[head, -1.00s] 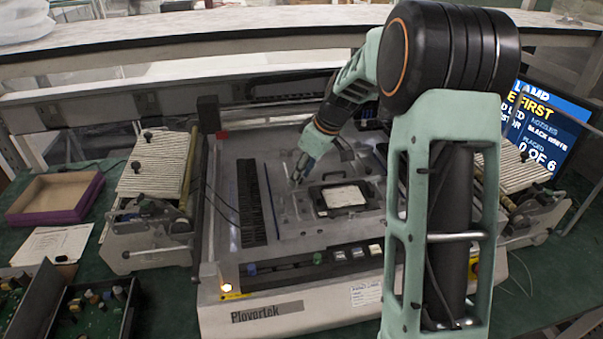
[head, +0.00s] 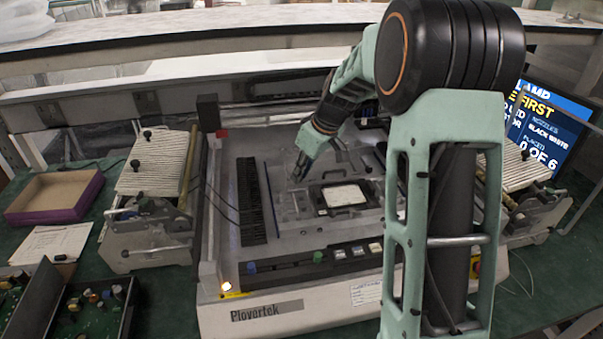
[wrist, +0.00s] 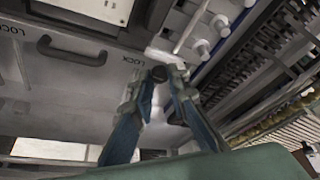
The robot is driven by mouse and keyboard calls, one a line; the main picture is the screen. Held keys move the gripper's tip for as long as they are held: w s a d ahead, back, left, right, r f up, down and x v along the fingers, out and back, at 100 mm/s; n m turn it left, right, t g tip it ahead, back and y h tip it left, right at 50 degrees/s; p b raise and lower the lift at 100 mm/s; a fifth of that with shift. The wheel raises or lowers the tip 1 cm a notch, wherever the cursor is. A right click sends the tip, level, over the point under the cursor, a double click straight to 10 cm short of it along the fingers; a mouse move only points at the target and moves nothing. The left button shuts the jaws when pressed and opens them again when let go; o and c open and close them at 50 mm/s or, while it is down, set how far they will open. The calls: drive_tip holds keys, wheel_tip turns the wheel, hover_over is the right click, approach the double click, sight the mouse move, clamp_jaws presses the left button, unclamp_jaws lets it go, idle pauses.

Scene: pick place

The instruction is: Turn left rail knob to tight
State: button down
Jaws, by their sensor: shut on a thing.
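My gripper (head: 298,174) points down at the left part of the machine's grey work plate (head: 290,222), left of the clamped board. In the wrist view my gripper (wrist: 168,77) is shut with its fingertips around a small dark round knob (wrist: 159,73), which I take for the left rail knob. The fingers hide part of it, and its turn angle cannot be read. In the head view the knob is too small and covered to make out.
A white board in a black frame (head: 343,195) lies right of my gripper. A dark handle (wrist: 70,50) stands near the knob. A black slotted strip (head: 250,200) lies to the left. Feeders (head: 150,230) flank the machine, and a screen (head: 548,125) stands at right.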

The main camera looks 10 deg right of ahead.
drive_tip(key=m, duration=0.1)
drive_tip(key=m+h, duration=0.1)
drive_tip(key=m, duration=0.1)
drive_tip(key=m+t, duration=0.1)
drive_tip(key=m, duration=0.1)
drive_tip(key=shift+s+a+h, duration=0.1)
drive_tip(key=shift+a+h, duration=0.2)
drive_tip(key=shift+h, duration=0.1)
drive_tip(key=m, duration=0.2)
drive_tip(key=m+h, duration=0.1)
drive_tip(key=m, duration=0.1)
drive_tip(key=m+h+p, duration=0.1)
drive_tip(key=m, duration=0.1)
drive_tip(key=shift+a, duration=0.25)
drive_tip(key=m+h, duration=0.1)
drive_tip(key=m, duration=0.2)
drive_tip(key=m+g+h, duration=0.1)
drive_tip(key=m, duration=0.2)
drive_tip(key=shift+w+a, duration=0.15)
drive_tip(key=shift+w, duration=0.05)
drive_tip(key=m+g+p, duration=0.1)
drive_tip(key=m, duration=0.1)
drive_tip(key=m+g+h+p, duration=0.1)
drive_tip(key=m, duration=0.2)
drive_tip(key=shift+w+a, duration=0.1)
drive_tip(key=shift+w, duration=0.1)
drive_tip(key=shift+m, duration=0.4)
drive_tip(key=c, duration=1.9)
unclamp_jaws()
